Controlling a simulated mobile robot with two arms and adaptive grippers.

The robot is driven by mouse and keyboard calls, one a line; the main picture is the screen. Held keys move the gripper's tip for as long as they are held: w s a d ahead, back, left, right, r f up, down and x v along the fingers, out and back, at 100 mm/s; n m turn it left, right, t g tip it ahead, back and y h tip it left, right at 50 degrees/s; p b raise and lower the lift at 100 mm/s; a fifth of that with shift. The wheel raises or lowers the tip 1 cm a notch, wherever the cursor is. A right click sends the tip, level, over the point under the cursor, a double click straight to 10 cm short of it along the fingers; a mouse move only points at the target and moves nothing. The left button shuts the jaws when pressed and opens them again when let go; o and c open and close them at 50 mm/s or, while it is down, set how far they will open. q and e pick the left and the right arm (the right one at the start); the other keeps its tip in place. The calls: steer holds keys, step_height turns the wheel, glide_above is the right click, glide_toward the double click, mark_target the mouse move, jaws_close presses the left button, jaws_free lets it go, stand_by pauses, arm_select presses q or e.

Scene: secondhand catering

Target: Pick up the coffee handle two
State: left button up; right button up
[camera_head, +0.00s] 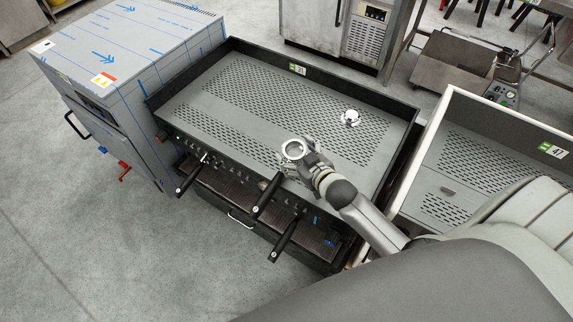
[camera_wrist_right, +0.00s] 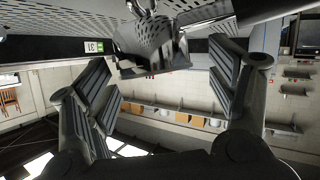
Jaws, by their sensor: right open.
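The coffee machine (camera_head: 225,75) stands in the middle, its perforated top facing up. A portafilter with a chrome ring (camera_head: 293,150) and a black handle (camera_head: 267,194) shows over the machine's front edge; the handle points toward the lower left. Two other black handles stick out of the front, one at the left (camera_head: 188,180) and one at the right (camera_head: 287,238). My right gripper (camera_head: 303,158) is at the chrome ring, above the machine top. In the wrist view its fingers (camera_wrist_right: 160,95) are open, with shiny metal (camera_wrist_right: 150,45) beyond them. I cannot tell whether they touch it. My left gripper is out of view.
A small chrome piece (camera_head: 350,118) sits on the machine top. A film-wrapped steel cabinet (camera_head: 135,45) adjoins the machine at left. Another machine, labelled 47 (camera_head: 490,160), stands at right beyond a narrow gap. Open floor (camera_head: 80,220) lies in front at the left.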

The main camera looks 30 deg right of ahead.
steer(key=shift+x, duration=0.85)
steer(key=shift+s+f, duration=0.1)
steer(key=c, duration=1.5)
steer(key=shift+r, duration=0.2)
